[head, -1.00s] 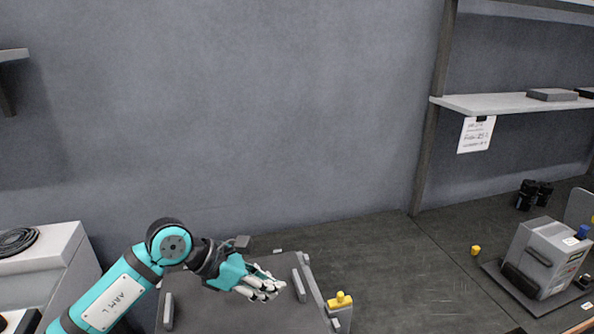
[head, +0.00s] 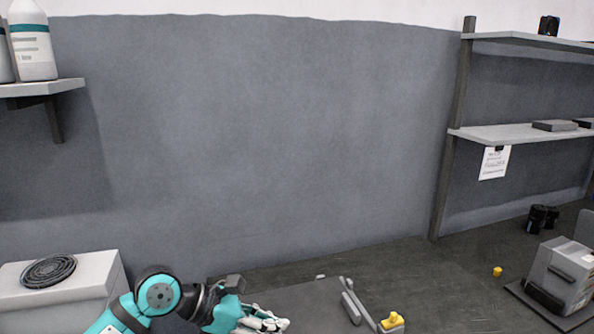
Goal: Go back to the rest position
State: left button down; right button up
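My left gripper (head: 262,323) is at the bottom of the head view, with teal housing and pale fingers. It is over or beside a dark grey panel (head: 310,298). The lower part of the gripper is cut off by the frame's edge, and I cannot tell whether its fingers are open or shut. I see nothing clearly held in it. My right gripper is not in view.
A grey box with a coiled black cable (head: 48,271) stands at the left. A yellow-topped block (head: 392,321) is right of the panel. A grey device (head: 560,275), a small yellow piece (head: 497,271) and dark binoculars-like items (head: 542,218) are at the right. Shelves (head: 520,134) hang above.

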pick_arm(q)
jog(key=s+d+r+n+t+h, duration=0.1)
jog(key=s+d+r+n+h, duration=0.2)
jog(key=d+r+h, duration=0.3)
jog(key=w+a+r+n+t, duration=0.2)
jog(key=a+r+n+t, duration=0.5)
jog(key=n+t, duration=0.85)
jog(key=s+a+f+n+g+y, duration=0.1)
jog(key=a+f+n+y, duration=0.7)
jog(key=n, duration=0.3)
jog(key=a+f+n+g+y, duration=0.2)
jog(key=a+f+n+y, duration=0.4)
jog(key=f+n+y, duration=0.45)
jog(key=s+f+n+g+h, duration=0.1)
jog(key=s+f+n+g, duration=0.3)
jog(key=s+f+g, duration=0.55)
jog(key=s+f+n+g+h, duration=0.1)
jog(key=s+f+n+g, duration=0.45)
jog(key=s, duration=0.95)
notch_tip(320, 180, down, 27)
jog(key=m, duration=0.2)
jog(key=s+a+f, duration=0.3)
jog(key=s+f, duration=1.3)
jog(key=s, duration=0.1)
jog(key=shift+s+f, duration=0.2)
jog(key=shift+s, duration=0.15)
